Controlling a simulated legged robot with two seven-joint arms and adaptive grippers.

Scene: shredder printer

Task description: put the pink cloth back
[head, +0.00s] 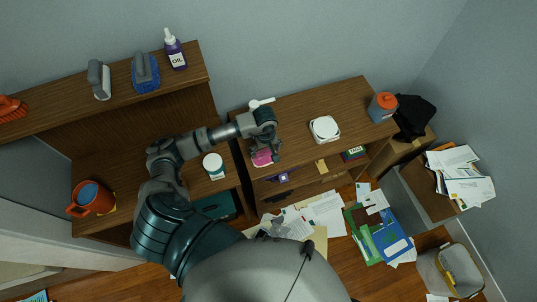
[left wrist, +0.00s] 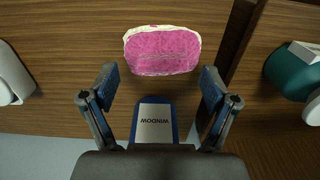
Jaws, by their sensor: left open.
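The pink cloth (head: 262,158) lies on the wooden shelf unit, near the left end of its front edge. In the left wrist view the pink cloth (left wrist: 162,52) is a folded pad with a whitish rim, just ahead of the fingertips. My left gripper (head: 266,150) is over the cloth, and its fingers partly hide it. In the left wrist view my left gripper (left wrist: 160,82) is open, with the cloth apart from both fingers. A grey shape low in the head view, over the papers, may be my right gripper; its jaws are unclear.
A blue bottle labelled WINDOW (left wrist: 155,122) shows between the fingers in the left wrist view. A white-lidded jar (head: 213,165) stands left of the gripper. Papers (head: 322,210) litter the floor.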

